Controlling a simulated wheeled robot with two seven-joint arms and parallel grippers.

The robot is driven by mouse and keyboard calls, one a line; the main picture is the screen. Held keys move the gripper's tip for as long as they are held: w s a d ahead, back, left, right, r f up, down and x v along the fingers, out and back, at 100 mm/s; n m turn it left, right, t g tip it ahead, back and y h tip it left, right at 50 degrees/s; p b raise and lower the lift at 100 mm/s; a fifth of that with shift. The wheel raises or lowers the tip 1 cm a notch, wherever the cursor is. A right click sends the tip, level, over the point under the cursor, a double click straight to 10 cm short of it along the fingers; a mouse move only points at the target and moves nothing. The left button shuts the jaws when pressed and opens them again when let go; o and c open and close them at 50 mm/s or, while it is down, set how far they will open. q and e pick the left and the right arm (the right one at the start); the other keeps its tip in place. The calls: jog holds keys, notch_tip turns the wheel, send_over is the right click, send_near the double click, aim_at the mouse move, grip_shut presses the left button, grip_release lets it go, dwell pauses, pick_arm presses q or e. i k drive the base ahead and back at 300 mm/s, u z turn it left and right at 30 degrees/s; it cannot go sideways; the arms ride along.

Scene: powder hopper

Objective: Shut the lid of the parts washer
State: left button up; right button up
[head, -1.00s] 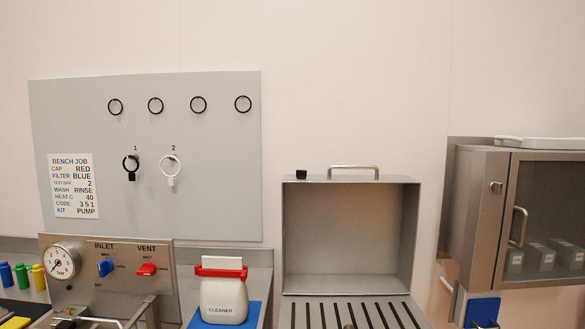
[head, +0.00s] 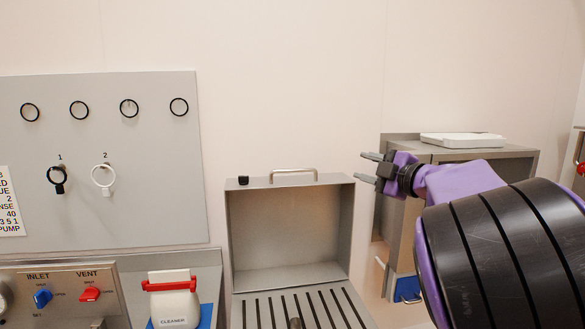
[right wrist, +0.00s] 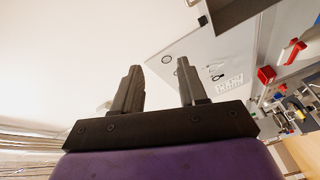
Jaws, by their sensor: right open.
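The parts washer's lid (head: 290,225) stands raised at the back of the washer, a grey box-like cover with its hollow inside facing me. A metal handle (head: 293,172) is on its top edge. Below it is the washer's slatted grate (head: 268,308), cut off by the bottom of the head view. My right gripper (head: 371,169) is at the right of the lid's upper right corner, apart from it, fingers pointing left. In the right wrist view its two fingers (right wrist: 160,85) are apart with nothing between them. My left gripper is not in view.
A grey cabinet (head: 398,225) with a white tray (head: 462,140) on top stands right of the washer, partly behind my right arm. A cleaner bottle (head: 174,300) stands left of the washer. The wall above the lid is clear.

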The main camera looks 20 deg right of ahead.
aim_at(283, 232)
jog(key=z, duration=0.05)
jog(key=i, duration=1)
jog(key=u, duration=0.05)
